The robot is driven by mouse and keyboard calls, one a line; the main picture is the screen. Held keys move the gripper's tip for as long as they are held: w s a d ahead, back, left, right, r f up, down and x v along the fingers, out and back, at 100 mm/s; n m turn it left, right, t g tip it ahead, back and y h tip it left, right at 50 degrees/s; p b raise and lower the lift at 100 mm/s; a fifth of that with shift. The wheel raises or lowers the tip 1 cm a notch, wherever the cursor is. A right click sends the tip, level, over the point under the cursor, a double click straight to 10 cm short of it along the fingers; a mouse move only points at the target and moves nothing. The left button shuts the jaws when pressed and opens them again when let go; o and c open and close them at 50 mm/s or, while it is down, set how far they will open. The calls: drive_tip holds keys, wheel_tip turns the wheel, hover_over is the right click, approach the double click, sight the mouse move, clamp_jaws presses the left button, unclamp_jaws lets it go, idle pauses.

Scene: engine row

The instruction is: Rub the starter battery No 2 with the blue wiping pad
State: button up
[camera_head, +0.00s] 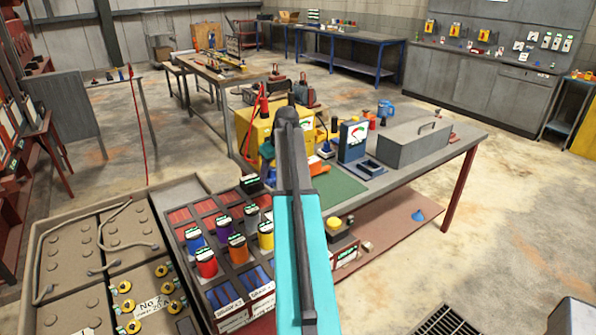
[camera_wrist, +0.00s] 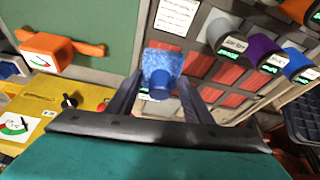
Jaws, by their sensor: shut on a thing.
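The starter battery No 2 (camera_head: 150,304) is at the lower left in the head view. It is a tan block with yellow caps and a "No 2" label, cut off by the bottom edge of the picture. The blue wiping pad (camera_wrist: 164,63) is in the wrist view, between the fingers of my gripper (camera_wrist: 160,84), which is shut on its blue grip. The pad is away from the battery, which does not show in the wrist view. In the head view my arm hides the pad and the fingers.
The battery stands in a tan tray (camera_head: 37,240) with other batteries and a grey cable. Beside it is a rack (camera_head: 183,217) of coloured, labelled jars. A workbench (camera_head: 408,166) behind carries a yellow box (camera_head: 258,131), a grey box (camera_head: 410,145) and a green mat (camera_head: 339,186). Open floor lies at the right.

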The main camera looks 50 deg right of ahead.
drive_tip(key=w+a+r, duration=0.1)
drive_tip(key=w+a, duration=0.2)
drive_tip(key=a, duration=0.6)
drive_tip(key=w+a+r+n, duration=0.1)
drive_tip(key=w+a, duration=0.3)
drive_tip(key=a, duration=0.6)
drive_tip(key=w+a+r, duration=0.1)
drive_tip(key=w+a, duration=0.2)
drive_tip(key=a, duration=0.6)
drive_tip(key=a+r+n, duration=0.1)
drive_tip(key=a+r, duration=0.1)
drive_tip(key=a, duration=2.5)
drive_tip(key=shift+s+y, duration=0.4)
drive_tip(key=shift+s, duration=0.05)
drive_tip(key=shift+s, duration=0.1)
